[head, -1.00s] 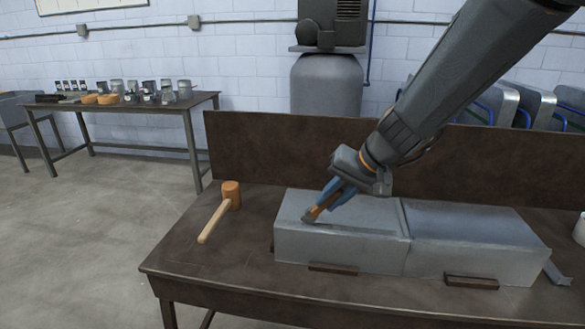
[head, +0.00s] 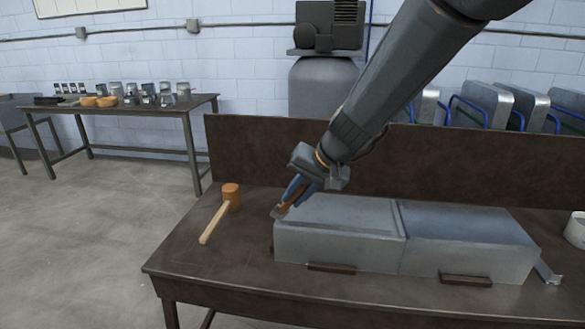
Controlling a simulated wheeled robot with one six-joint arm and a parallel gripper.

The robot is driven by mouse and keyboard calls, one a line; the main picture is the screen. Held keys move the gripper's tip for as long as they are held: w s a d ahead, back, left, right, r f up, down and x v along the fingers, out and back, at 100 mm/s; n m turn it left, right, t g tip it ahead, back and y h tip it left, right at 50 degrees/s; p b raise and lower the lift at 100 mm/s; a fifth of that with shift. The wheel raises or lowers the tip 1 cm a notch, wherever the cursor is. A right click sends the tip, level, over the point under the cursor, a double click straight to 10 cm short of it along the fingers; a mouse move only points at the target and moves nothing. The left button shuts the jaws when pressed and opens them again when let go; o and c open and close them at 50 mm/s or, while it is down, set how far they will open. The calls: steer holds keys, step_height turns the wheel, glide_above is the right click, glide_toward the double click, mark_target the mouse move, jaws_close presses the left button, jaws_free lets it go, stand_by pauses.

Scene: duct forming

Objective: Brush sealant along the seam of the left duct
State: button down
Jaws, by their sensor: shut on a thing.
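Two grey sheet-metal ducts lie end to end on the brown workbench. The left duct (head: 335,243) has a paler strip along its top, which may be its seam or sealant. The right duct (head: 470,240) adjoins it. My gripper (head: 297,190) is shut on a brush (head: 282,209) with a brown handle and points down to the left. The brush tip is at the left end of the left duct's top; I cannot tell whether it touches. The gripper hides part of the brush.
A mallet (head: 220,213) lies on the workbench (head: 220,270) left of the ducts. Low blocks (head: 332,267) stand along the front. A pale round container (head: 575,230) is at the right edge. A back panel (head: 250,150) rises behind.

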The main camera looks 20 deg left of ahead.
step_height(320, 180, up, 2)
steer(key=shift+d+r+p, duration=0.1)
steer(key=shift+p, duration=0.2)
steer(key=shift+r+p, duration=1.8)
steer(key=shift+r, duration=0.8)
steer(key=shift+f, duration=0.1)
steer(key=shift+f+b, duration=0.5)
steer(key=shift+b, duration=0.2)
